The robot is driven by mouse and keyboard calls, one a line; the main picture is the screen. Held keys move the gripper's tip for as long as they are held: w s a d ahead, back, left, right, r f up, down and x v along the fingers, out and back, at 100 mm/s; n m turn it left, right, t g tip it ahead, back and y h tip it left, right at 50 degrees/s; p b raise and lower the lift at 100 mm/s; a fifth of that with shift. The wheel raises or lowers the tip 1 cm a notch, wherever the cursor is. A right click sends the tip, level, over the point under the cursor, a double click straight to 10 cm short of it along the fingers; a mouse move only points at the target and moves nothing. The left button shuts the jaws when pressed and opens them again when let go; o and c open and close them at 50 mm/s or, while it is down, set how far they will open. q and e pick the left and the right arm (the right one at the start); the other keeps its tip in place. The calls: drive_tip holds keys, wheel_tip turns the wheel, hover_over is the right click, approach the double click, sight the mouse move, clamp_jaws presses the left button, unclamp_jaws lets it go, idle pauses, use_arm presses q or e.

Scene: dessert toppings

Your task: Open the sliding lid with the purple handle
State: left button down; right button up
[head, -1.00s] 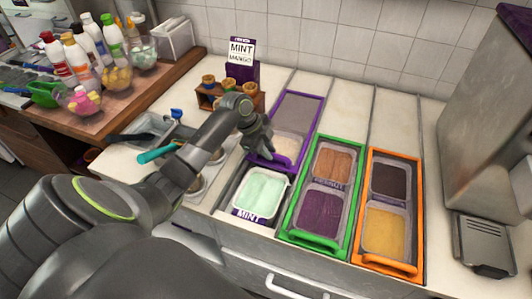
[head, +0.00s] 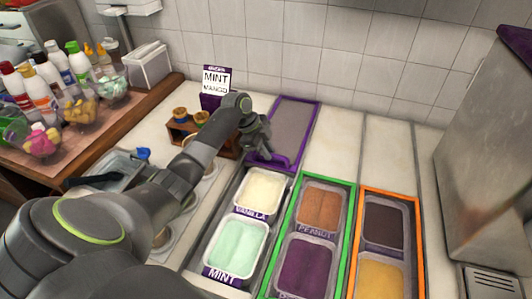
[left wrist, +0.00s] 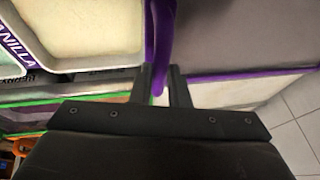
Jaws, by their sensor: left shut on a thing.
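The sliding lid (head: 292,122) has a purple frame and a grey panel. It lies toward the wall, behind the uncovered vanilla tub (head: 262,188) and mint tub (head: 236,234). Its purple handle (head: 270,162) is at the lid's near edge. My left gripper (head: 262,152) is at the handle. In the left wrist view its two dark fingers (left wrist: 164,88) are closed around the purple handle (left wrist: 161,45), with the vanilla tub to the left. My right gripper is not in view.
The green-framed freezer (head: 345,205) with peanut and purple tubs and the orange-framed one (head: 413,225) are to the right. A wooden holder (head: 182,138) with cups and a mint and mango sign (head: 216,82) stand left of the lid.

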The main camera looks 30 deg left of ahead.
use_arm(q)
drive_tip(key=c, duration=1.4)
unclamp_jaws()
drive_tip(key=b+v, duration=0.2)
drive_tip(key=v, duration=1.5)
drive_tip(key=shift+a+r, duration=0.1)
drive_tip(key=shift+r, duration=0.1)
